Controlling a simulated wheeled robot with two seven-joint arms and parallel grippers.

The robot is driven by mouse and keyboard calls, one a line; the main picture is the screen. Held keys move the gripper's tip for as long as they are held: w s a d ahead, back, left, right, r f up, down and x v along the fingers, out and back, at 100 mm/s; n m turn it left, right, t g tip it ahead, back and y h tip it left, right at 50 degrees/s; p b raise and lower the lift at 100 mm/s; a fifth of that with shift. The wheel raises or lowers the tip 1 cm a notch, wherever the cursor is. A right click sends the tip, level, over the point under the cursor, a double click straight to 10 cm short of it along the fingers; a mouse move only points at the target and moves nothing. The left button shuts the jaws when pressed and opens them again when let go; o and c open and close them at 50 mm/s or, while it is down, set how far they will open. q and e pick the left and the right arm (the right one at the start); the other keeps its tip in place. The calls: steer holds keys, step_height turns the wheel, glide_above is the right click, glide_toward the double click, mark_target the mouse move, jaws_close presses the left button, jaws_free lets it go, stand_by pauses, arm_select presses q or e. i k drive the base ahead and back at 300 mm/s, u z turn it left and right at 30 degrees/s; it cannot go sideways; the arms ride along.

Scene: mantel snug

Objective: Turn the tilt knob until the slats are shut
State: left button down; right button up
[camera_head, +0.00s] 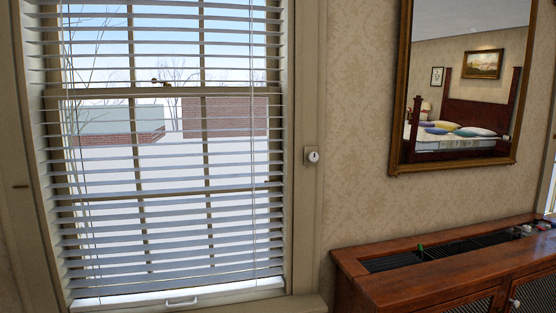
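White horizontal slat blinds (170,150) hang over the window on the left. The slats are tilted open, with gaps through which the outside shows. A small white round tilt knob (312,156) with a dark mark sits on a plate on the window frame's right side, at about mid-height of the blinds. Neither of my grippers shows in the head view.
A wooden cabinet (455,264) with a slotted top stands at the lower right, with a few small items on it. A gold-framed mirror (399,90) hangs on the patterned wall above it. The wall around the knob is clear.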

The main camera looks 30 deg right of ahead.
mark_target(313, 156)
steer(key=u, duration=0.1)
steer(key=i, duration=0.85)
steer(key=z, duration=0.45)
